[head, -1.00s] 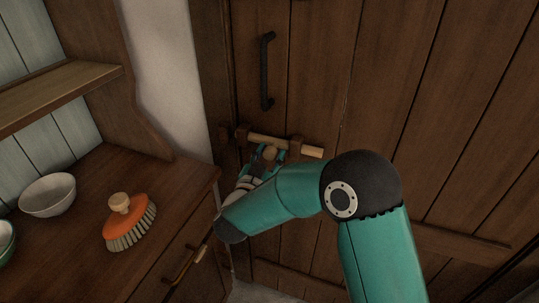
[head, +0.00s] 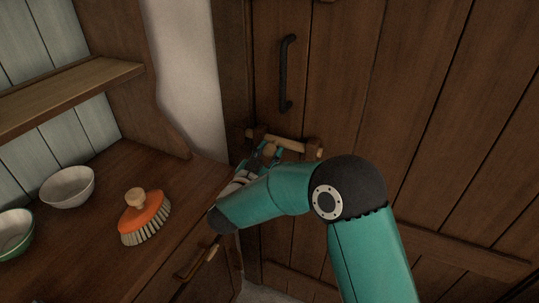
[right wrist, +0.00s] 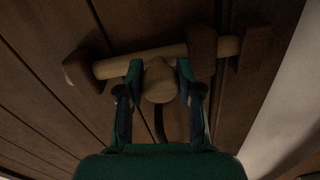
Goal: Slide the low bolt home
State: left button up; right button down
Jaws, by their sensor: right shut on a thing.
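The low bolt (head: 293,144) is a pale wooden rod lying across the plank door in dark wooden brackets. It also shows in the right wrist view (right wrist: 118,67), with its round knob (right wrist: 159,86) between my fingers. My right gripper (head: 268,152) is shut on this knob; its fingertips (right wrist: 160,73) show on both sides of it. In the right wrist view the rod passes through a middle bracket (right wrist: 203,50) and reaches the dark keeper block (right wrist: 252,48) near the white wall. How deep its end sits there is hidden. My left gripper is not in view.
A black door handle (head: 287,73) is above the bolt. On the left, a wooden counter (head: 190,190) holds an orange brush (head: 144,216), a white bowl (head: 67,187) and a green-rimmed bowl (head: 14,234). The counter's drawer handle (head: 196,262) is close below my forearm.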

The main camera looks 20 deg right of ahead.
jog(key=shift+w+a+r, duration=0.1)
jog(key=shift+w+a, duration=0.05)
jog(key=shift+a, duration=0.05)
jog(key=c, duration=1.1)
grip_release()
jog(key=o, duration=0.4)
jog(key=shift+w+a, duration=0.1)
jog(key=v, duration=1.2)
